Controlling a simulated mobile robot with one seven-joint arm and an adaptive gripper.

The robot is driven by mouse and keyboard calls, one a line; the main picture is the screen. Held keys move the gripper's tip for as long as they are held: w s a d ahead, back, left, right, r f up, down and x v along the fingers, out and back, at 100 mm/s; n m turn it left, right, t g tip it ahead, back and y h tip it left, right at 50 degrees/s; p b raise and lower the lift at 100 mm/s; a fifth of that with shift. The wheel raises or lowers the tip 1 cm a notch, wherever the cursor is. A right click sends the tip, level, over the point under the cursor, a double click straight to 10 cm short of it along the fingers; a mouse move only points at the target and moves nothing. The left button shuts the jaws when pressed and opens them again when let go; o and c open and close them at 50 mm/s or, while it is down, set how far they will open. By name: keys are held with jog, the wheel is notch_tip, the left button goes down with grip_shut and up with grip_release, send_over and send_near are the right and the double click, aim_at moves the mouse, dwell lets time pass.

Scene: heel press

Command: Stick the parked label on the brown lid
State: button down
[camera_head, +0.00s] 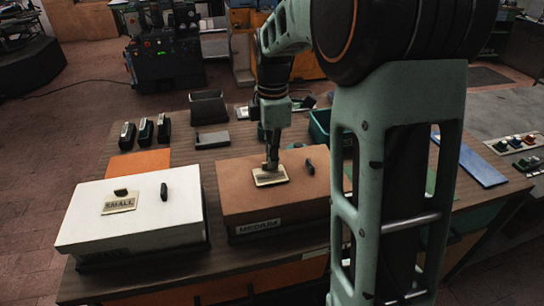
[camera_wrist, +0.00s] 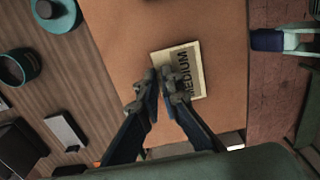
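The brown lid (camera_head: 230,178) tops the box at the centre of the bench. A cream label (camera_head: 270,177) reading MEDIUM lies against its top, and it also shows in the wrist view (camera_wrist: 190,58). I cannot tell whether it is stuck or only touching. My gripper (camera_head: 271,165) points down at the label's far edge. In the wrist view, my gripper's fingers (camera_wrist: 159,76) are close together over that edge and seem shut on the label's grip tab, which they hide.
A white lid (camera_head: 90,215) with a SMALL label (camera_head: 119,203) is at the left. Black handles stand on both lids, the brown lid's (camera_head: 310,167) just right of my gripper. Behind are an orange mat (camera_head: 138,163), a grey block (camera_head: 212,140) and a green bin (camera_head: 319,128).

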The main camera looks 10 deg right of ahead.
jog(key=shift+s+f, duration=0.1)
jog(key=shift+f, duration=0.35)
dwell(0.8)
jog(key=c, duration=1.6)
grip_release()
jog(key=shift+r, duration=0.15)
jog(key=shift+r+p, duration=2.8)
jog(key=shift+r, duration=0.7)
jog(key=shift+f, duration=0.1)
